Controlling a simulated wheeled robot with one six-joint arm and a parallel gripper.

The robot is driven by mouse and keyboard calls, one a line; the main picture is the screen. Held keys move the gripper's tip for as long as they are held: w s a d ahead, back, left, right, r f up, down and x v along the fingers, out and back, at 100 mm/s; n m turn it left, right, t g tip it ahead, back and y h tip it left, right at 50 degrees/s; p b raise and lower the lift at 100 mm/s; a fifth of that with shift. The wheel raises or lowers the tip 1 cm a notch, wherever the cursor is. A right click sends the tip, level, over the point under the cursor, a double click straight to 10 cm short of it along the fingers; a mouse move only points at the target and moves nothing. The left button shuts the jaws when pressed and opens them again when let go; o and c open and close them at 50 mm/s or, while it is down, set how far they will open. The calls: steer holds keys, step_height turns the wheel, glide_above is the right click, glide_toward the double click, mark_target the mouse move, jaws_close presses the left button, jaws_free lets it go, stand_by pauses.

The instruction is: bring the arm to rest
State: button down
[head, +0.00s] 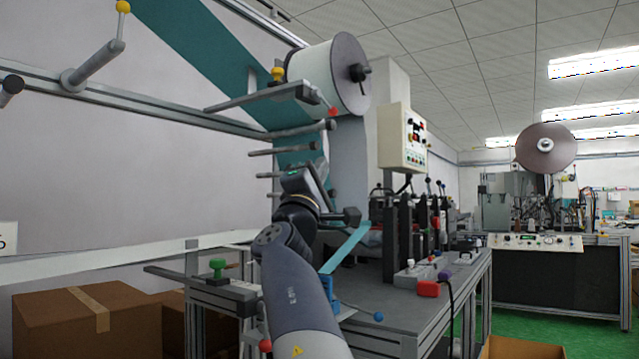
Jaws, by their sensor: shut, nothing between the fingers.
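My arm rises from the bottom middle of the head view and bends at a dark joint in front of the machine. My gripper (322,181) is small and dark at the far end of the wrist, beside the hanging teal web. It is shut and holds nothing that I can see. Its fingertips are hard to make out against the machine.
The machine's grey bench (405,300) stands close on the right of my arm. A white roll (325,75) and rollers are above. Cardboard boxes (85,322) sit low left. Another machine (545,265) stands far right, beyond green floor (515,316).

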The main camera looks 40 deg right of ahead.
steer(key=shift+s+a+f, duration=0.15)
steer(key=shift+f, duration=0.1)
stand_by(0.5)
steer(key=w+d+r+y+p, duration=0.1)
steer(key=w+d+r+p, duration=0.1)
steer(key=r+p, duration=0.3)
steer(key=w+d+r+m+g+p, duration=0.1)
steer(key=w+d+r+p, duration=0.1)
steer(key=r+p, duration=0.4)
steer(key=w+p, duration=0.1)
steer(key=p, duration=0.3)
steer(key=shift+m+g+y, duration=0.3)
steer(key=shift+y, duration=0.1)
steer(key=p, duration=0.2)
steer(key=g+y+p, duration=0.1)
steer(key=p, duration=0.2)
steer(key=shift+a+r+p, duration=0.25)
steer(key=shift+a+p, duration=0.05)
steer(key=shift+a, duration=0.1)
steer(key=shift+s+a+m+g+y+p, duration=0.1)
steer(key=shift+a+m+g+y+p, duration=0.15)
steer(key=shift+p, duration=1)
